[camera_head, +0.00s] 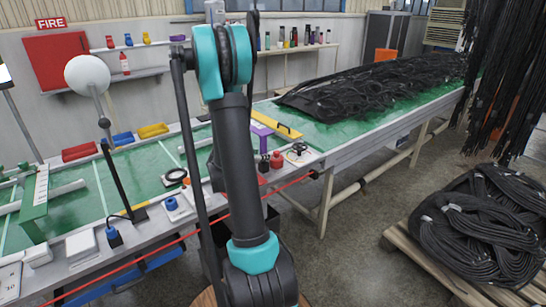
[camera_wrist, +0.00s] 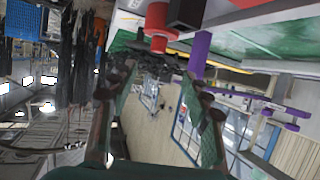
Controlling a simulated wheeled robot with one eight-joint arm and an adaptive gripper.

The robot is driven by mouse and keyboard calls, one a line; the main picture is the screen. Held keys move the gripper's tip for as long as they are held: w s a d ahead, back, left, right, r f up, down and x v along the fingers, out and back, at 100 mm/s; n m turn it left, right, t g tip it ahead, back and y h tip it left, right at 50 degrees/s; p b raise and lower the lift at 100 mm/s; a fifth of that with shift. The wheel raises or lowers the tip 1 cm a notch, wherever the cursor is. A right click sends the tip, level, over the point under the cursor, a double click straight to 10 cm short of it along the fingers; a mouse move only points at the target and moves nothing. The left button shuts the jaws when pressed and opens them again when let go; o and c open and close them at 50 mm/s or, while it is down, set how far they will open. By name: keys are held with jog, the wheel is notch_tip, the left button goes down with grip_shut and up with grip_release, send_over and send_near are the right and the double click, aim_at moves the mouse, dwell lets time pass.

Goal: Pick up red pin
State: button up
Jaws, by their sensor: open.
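A red pin (camera_head: 277,160) stands near the front edge of the green-topped bench, just right of my arm in the head view. A small black block (camera_head: 264,159) is beside it. In the wrist view the red pin (camera_wrist: 158,18) is at the top centre, with the dark block (camera_wrist: 187,13) to its right. My gripper (camera_wrist: 160,72) is open and empty in the wrist view. Its two fingers lie below the pin in the picture, apart from it. The head view does not clearly show my gripper.
A purple piece (camera_head: 262,138) stands behind the pin and also shows in the wrist view (camera_wrist: 200,53). Black hoses (camera_head: 370,88) cover the far bench. A coiled hose pile (camera_head: 480,225) lies on a pallet at right. The floor between is clear.

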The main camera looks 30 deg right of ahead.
aim_at(275, 153)
jog(key=x, duration=1.3)
jog(key=shift+d+f, duration=0.1)
jog(key=shift+d, duration=0.1)
grip_shut()
